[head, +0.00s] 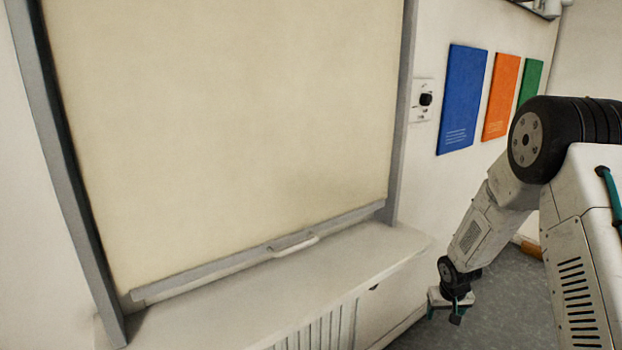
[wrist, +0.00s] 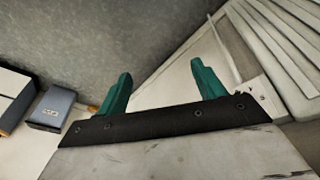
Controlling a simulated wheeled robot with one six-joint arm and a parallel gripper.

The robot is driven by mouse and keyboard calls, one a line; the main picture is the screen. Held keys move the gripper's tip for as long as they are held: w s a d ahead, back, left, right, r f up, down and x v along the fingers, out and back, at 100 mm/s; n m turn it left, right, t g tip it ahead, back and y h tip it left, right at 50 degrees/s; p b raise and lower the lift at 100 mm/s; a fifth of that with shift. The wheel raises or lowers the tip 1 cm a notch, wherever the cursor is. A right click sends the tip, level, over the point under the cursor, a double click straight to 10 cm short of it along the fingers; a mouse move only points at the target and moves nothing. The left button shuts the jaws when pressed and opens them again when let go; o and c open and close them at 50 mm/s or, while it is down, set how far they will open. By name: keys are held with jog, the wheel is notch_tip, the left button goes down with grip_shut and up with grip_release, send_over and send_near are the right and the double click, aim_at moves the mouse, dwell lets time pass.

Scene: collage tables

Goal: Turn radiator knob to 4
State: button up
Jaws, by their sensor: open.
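A black round knob (head: 426,99) sits on a white wall plate to the right of the framed panel in the head view. Its markings are too small to read. A white radiator (head: 322,328) stands under the sill; a small dark spot (head: 374,287) shows near its upper right, and I cannot tell what it is. My gripper (head: 450,305) hangs low at the right, apart from the radiator and far below the wall plate. In the wrist view my gripper (wrist: 160,76) has its two teal fingers spread, with nothing between them. Slatted radiator panels (wrist: 285,45) show at the right.
A white sill (head: 270,275) juts out under the pale framed panel (head: 230,130). Blue (head: 462,100), orange (head: 501,97) and green posters hang on the right wall. Grey floor (head: 500,295) lies below. A dark box (wrist: 53,107) lies at the left in the wrist view.

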jog(key=s+a+r, duration=0.4)
jog(key=s+r, duration=0.7)
jog(key=s, duration=0.2)
jog(key=s+a+r+g+y, duration=0.1)
jog(key=s+a+r, duration=0.3)
jog(key=s+r, duration=0.7)
jog(key=s+a+r, duration=0.4)
jog(key=s+r, duration=0.8)
jog(key=s, duration=0.4)
jog(key=shift+n, duration=0.4)
jog(key=shift+r, duration=0.1)
